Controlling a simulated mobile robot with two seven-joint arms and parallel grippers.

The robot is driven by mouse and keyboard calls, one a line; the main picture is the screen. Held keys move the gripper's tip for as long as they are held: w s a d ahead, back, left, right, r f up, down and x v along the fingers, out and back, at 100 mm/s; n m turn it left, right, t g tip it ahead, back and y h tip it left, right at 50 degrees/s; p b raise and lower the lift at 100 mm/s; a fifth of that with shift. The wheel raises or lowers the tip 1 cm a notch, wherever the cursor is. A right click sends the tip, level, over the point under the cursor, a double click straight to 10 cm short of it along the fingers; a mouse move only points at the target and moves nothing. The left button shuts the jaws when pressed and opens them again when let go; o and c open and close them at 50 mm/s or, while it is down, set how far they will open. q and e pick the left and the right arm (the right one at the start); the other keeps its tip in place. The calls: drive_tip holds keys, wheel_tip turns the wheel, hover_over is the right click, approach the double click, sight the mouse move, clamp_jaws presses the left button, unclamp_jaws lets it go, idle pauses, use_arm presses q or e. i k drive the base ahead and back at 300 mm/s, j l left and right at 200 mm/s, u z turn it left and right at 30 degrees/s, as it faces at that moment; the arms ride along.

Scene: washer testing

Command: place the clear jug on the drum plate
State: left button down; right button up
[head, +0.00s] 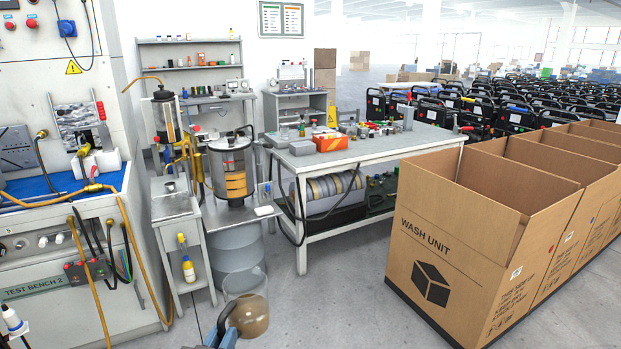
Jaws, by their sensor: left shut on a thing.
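The clear jug (252,306) is at the bottom of the head view, over the floor. Its upper part is see-through and its lower part looks brown. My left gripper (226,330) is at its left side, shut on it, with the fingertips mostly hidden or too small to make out. A grey drum (236,250) stands behind and above it in the picture. The flat plate (213,213) on its top appears to be the drum plate. A clear cylinder (231,165) with yellow bands stands there. The jug is apart from the drum. My right gripper does not show.
A narrow metal stand (172,207) with a small yellow bottle (188,269) is left of the drum. A cluttered workbench (370,152) is to its right. Large cardboard boxes (440,255) fill the right. Hoses hang from the test bench (60,278). Floor between is clear.

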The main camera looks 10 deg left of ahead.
sight(213, 226)
drive_tip(key=i+u, duration=0.55)
drive_tip(key=i, duration=0.2)
drive_tip(key=i+z, duration=0.1)
drive_tip(key=i, duration=0.75)
drive_tip(key=i+z, duration=0.25)
drive_tip(key=i, duration=0.15)
drive_tip(key=i+j+z, duration=0.1)
drive_tip(key=i+z, duration=0.75)
drive_tip(key=z, duration=0.25)
drive_tip(key=i+l+z, duration=0.1)
drive_tip(key=z, duration=0.3)
drive_tip(key=i+z, duration=0.55)
drive_tip(key=z, duration=0.2)
drive_tip(key=i+j+z, duration=0.15)
drive_tip(key=z, duration=2.25)
drive_tip(key=i+j, duration=0.05)
